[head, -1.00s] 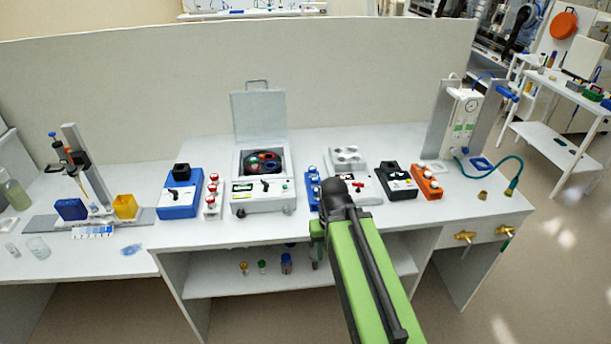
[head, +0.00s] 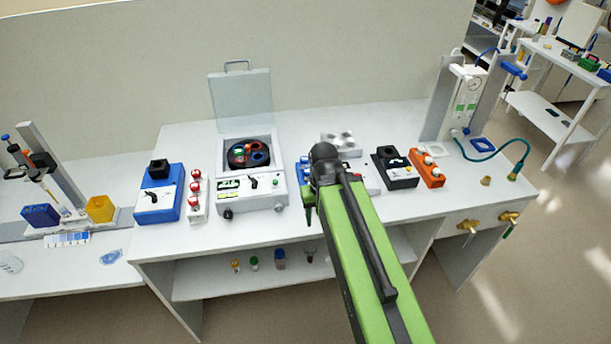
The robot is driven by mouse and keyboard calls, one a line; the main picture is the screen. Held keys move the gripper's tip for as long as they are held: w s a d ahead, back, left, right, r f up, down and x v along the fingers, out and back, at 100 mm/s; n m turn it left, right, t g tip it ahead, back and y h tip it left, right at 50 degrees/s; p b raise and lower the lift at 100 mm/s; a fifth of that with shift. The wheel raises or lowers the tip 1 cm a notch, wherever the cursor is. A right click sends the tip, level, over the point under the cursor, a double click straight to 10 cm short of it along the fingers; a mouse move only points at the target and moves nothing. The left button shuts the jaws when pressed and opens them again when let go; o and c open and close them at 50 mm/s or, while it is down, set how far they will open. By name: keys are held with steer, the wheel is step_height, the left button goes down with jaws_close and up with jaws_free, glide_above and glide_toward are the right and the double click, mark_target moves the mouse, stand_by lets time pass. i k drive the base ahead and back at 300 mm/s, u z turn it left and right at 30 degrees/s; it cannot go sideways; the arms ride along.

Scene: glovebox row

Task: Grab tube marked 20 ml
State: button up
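No marking of 20 ml can be read, so I cannot tell which tube bears it. Several small capped tubes stand on the shelf under the bench: an orange-capped one (head: 236,265), a green-capped one (head: 254,263), a blue one (head: 280,259) and a dark-red-topped one (head: 310,254). A white rack (head: 197,212) with red-and-white tops stands on the bench. My green arm reaches over the bench's front edge. Its dark end, my gripper (head: 322,158), is above the bench beside a blue rack, partly covering it.
A centrifuge (head: 238,200) with its lid raised stands mid-bench. A blue device (head: 157,208) is left of it. A black block (head: 395,170) and an orange rack (head: 428,171) stand right. A green hose (head: 490,157) curls at the far right. The front bench strip is mostly clear.

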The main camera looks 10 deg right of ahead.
mark_target(307, 171)
steer(key=i, duration=1)
